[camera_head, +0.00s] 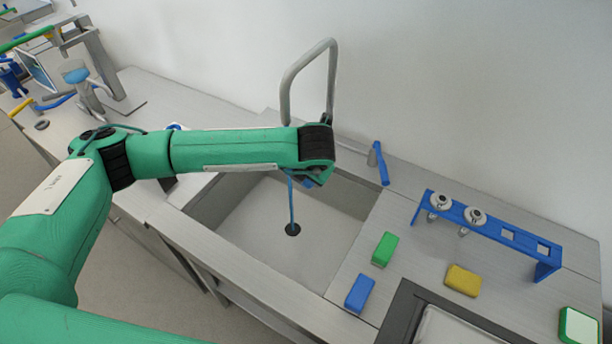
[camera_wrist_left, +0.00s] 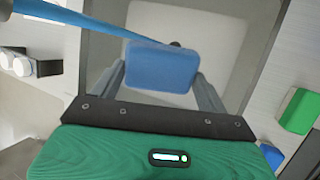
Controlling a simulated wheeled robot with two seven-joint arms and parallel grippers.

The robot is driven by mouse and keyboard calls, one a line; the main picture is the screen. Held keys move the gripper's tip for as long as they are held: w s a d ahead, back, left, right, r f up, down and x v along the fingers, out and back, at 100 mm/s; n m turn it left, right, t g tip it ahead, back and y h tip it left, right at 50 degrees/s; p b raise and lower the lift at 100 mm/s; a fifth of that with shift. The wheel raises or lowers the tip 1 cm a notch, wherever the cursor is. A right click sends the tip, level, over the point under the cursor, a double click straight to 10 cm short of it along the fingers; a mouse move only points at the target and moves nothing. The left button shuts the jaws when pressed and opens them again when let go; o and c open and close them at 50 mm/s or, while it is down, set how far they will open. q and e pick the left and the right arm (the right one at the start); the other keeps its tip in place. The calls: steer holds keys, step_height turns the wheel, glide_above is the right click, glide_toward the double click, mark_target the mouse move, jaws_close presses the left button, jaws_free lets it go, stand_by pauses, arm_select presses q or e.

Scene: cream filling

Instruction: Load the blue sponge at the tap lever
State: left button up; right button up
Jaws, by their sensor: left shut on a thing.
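My left gripper (camera_wrist_left: 162,80) is shut on a blue sponge (camera_wrist_left: 162,66), a rounded block between its two grey fingers. It is above the sink basin (camera_head: 330,216); in the head view my arm hides most of the gripper and the held sponge. A thin blue stream (camera_head: 291,205) falls to the drain and also shows in the left wrist view (camera_wrist_left: 90,20), passing close to the held sponge. I cannot tell if they touch. The tap lever (camera_head: 380,163), with a blue handle, stands behind the basin, right of my gripper. My right gripper is not in view.
The grey spout (camera_head: 311,75) arches behind my arm. On the right counter lie a green sponge (camera_head: 385,249), another blue block (camera_head: 360,293) and a yellow block (camera_head: 463,280). A blue rack (camera_head: 490,232) stands along the back right. Counter around the lever is mostly clear.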

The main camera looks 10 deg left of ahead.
mark_target(305, 185)
arm_select(q)
steer(key=w+b, duration=0.1)
steer(key=w+a+f+b, duration=0.1)
steer(key=w, duration=0.1)
steer(key=shift+a+b, duration=0.2)
steer(key=shift+b, duration=0.2)
steer(key=shift+w+a+b, duration=0.2)
steer(key=shift+w+b, duration=0.25)
steer(key=shift+w, duration=0.1)
steer(key=shift+w+a, duration=0.15)
steer(key=shift+w, duration=0.05)
steer(key=shift+s+d+b, duration=0.35)
steer(key=shift+s+d, duration=0.05)
steer(key=shift+s, duration=0.4)
steer(key=shift+s+d+b, duration=0.3)
steer(key=shift+s+d, duration=0.1)
steer(key=shift+s, duration=0.4)
steer(key=shift+s+d+b, duration=0.2)
steer(key=shift+s+d, duration=0.1)
steer(key=shift+s, duration=0.35)
steer(key=shift+s+d+b, duration=0.15)
steer(key=shift+s+d, duration=0.1)
steer(key=shift+s, duration=0.45)
steer(key=shift+s+d+b, duration=0.2)
steer(key=shift+s+d, duration=0.1)
steer(key=shift+s, duration=0.35)
steer(key=shift+s+r, duration=0.1)
